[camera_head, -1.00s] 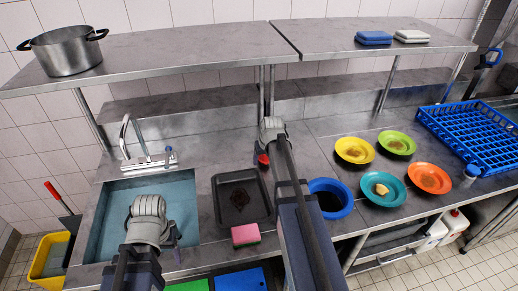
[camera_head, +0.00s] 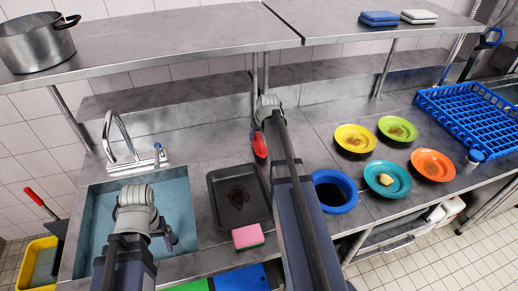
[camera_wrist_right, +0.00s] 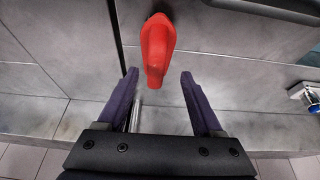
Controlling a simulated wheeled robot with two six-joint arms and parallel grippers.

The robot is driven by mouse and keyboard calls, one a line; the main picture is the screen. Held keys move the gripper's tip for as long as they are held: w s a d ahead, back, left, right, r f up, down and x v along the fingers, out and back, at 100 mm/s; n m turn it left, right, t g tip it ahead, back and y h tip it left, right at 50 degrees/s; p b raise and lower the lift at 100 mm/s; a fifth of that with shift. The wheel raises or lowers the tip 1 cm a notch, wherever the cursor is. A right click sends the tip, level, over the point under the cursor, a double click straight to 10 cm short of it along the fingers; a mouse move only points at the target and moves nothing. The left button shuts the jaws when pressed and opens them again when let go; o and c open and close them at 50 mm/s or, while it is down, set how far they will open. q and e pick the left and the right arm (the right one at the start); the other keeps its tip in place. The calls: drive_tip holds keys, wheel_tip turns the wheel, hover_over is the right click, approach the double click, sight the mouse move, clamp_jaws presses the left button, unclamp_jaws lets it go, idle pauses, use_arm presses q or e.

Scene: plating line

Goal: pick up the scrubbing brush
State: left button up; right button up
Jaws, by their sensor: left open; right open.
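The scrubbing brush (camera_head: 260,146) shows as a red rounded shape on the steel counter, right of the dark baking tray (camera_head: 239,196). In the right wrist view the red brush (camera_wrist_right: 157,48) lies ahead of my right gripper (camera_wrist_right: 159,75), its near end about level with the gap between the fingertips. My right gripper is open and empty, with a finger on each side of that gap. Its wrist hides most of it in the head view. My left gripper (camera_head: 168,238) is open over the sink (camera_head: 182,205), away from the brush and partly hidden by its own wrist.
A pink and green sponge (camera_head: 248,237) lies in front of the tray. A blue round tub (camera_head: 347,181) stands to the right, then several coloured plates with food remains and a blue rack (camera_head: 470,118). A steel shelf (camera_head: 170,45) spans above the back of the counter.

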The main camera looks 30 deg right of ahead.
sight(260, 139)
use_arm(q)
drive_tip(key=shift+f, duration=0.15)
use_arm(e)
drive_tip(key=shift+f, duration=0.2)
use_arm(q)
wheel_tip(260, 139, down, 5)
drive_tip(key=b, duration=0.4)
drive_tip(key=shift+b, duration=0.3)
use_arm(e)
drive_tip(key=x, duration=0.5)
drive_tip(key=shift+w+d, duration=0.3)
drive_tip(key=shift+d, duration=0.1)
use_arm(q)
drive_tip(key=shift+r, duration=0.25)
use_arm(e)
drive_tip(key=shift+r, duration=0.1)
clamp_jaws()
